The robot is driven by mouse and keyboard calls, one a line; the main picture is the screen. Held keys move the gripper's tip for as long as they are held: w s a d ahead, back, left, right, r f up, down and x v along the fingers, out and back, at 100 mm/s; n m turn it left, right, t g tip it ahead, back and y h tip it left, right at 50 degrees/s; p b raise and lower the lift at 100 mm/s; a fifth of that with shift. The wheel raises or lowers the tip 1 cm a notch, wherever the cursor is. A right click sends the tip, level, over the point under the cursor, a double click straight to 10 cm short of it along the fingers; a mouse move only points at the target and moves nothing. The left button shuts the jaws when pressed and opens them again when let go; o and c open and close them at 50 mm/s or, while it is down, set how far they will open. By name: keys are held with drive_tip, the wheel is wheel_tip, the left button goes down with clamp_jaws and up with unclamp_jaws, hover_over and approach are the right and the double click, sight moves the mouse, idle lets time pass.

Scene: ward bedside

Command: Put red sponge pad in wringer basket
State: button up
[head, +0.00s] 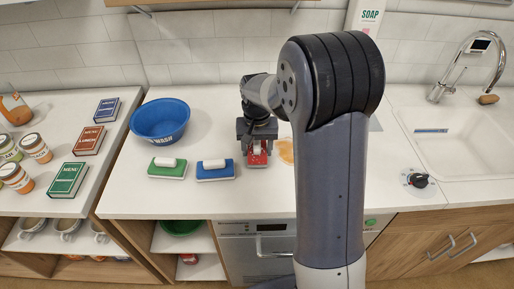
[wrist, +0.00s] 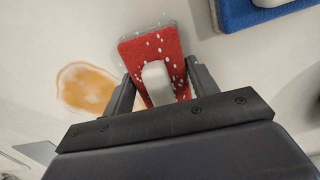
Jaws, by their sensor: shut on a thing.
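The red sponge pad (head: 257,160) has a white handle and pale specks on its red face. It is in the middle of the counter in the head view, beside an orange stain (head: 286,150). My gripper (head: 258,142) is over it. In the wrist view the red pad (wrist: 150,48) lies between my fingers (wrist: 158,78), which are shut on its white handle. I cannot tell whether the pad touches the counter. I see nothing clearly recognisable as a wringer basket; a blue bowl marked WASH (head: 161,119) stands at the back left.
A green pad (head: 167,168) and a blue pad (head: 216,169) lie left of my gripper. Menu books (head: 68,179) and jars (head: 37,148) stand on the left counter. A sink (head: 455,140) with a tap is at right. My arm hides part of the counter.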

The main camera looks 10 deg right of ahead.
drive_tip(key=shift+f, duration=0.25)
drive_tip(key=shift+f, duration=0.2)
drive_tip(key=o, duration=0.9)
drive_tip(key=shift+r, duration=0.1)
